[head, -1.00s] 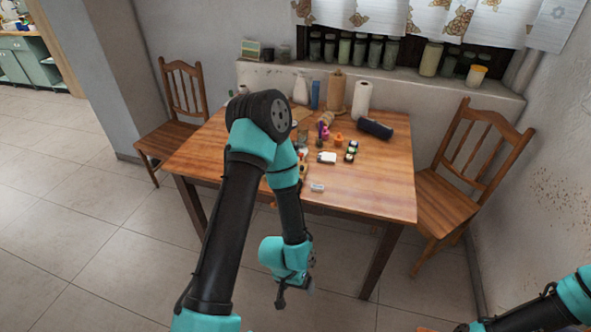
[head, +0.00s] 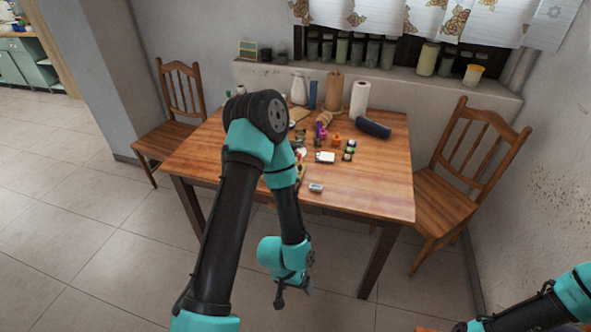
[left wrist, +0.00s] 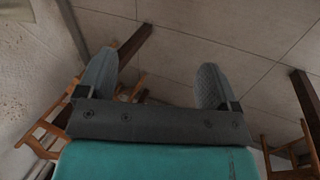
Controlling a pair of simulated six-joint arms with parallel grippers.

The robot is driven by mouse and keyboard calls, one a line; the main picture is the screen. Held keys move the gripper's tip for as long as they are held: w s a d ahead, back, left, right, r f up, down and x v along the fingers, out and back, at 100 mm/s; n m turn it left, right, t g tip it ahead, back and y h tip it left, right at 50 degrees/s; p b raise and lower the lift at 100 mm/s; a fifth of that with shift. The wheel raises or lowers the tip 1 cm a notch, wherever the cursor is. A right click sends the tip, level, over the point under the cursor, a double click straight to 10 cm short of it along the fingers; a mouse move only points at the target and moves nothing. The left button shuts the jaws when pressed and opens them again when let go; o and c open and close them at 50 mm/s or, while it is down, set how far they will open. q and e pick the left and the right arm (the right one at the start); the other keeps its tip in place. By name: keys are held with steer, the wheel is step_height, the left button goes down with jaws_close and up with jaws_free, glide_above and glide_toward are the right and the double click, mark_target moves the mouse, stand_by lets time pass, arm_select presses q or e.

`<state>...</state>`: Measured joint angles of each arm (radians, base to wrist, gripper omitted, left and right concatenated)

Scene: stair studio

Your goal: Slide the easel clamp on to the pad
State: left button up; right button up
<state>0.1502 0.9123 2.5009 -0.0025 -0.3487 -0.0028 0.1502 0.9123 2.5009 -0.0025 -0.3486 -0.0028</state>
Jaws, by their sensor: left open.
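My left gripper (head: 292,291) hangs in front of the table's near edge, below the tabletop, with nothing in it. In the left wrist view its two fingers (left wrist: 155,85) are spread apart, with only floor and furniture legs beyond. I cannot pick out the easel clamp or the pad for certain among the small things on the table. Part of the tabletop is hidden behind my left arm. Of my right arm only a link shows at the lower right corner; its gripper is outside the picture.
The wooden table (head: 375,190) carries several small items, a paper roll (head: 360,100), a dark cylinder (head: 373,128), a white bottle (head: 299,90) and a small grey-white block (head: 316,188). Chairs stand at left (head: 180,110) and right (head: 460,185). The tabletop's right front is clear.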

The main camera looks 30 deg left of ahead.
arm_select(q)
steer(key=shift+w, duration=0.15)
steer(key=shift+c, duration=0.7)
steer(key=w, duration=0.4)
steer(key=w+a+r+n, duration=0.1)
steer(key=w, duration=0.4)
steer(key=w+a+n, duration=0.1)
steer(key=w, duration=0.3)
steer(key=shift+w+a+r, duration=0.15)
steer(key=shift+w+r, duration=0.2)
steer(key=shift+r, duration=0.05)
steer(key=c, duration=0.6)
steer(key=w+a+r+n, duration=0.1)
steer(key=w+a+r, duration=0.15)
steer(key=w, duration=0.25)
steer(key=w+a+r+n, duration=0.1)
steer(key=w+a+r, duration=0.15)
steer(key=w, duration=0.35)
steer(key=w+a+r+n+y, duration=0.1)
steer(key=w+a+r, duration=0.3)
steer(key=r, duration=0.4)
steer(key=w+a+r+n+y, duration=0.1)
steer(key=w+a+r+n, duration=0.2)
steer(key=r, duration=0.5)
steer(key=w+a+r+n+y, duration=0.1)
steer(key=w+a+r, duration=0.3)
steer(key=r, duration=0.5)
steer(key=shift+w+a+n+g+y, duration=0.4)
steer(key=shift+a+n, duration=0.2)
steer(key=shift+a, duration=0.15)
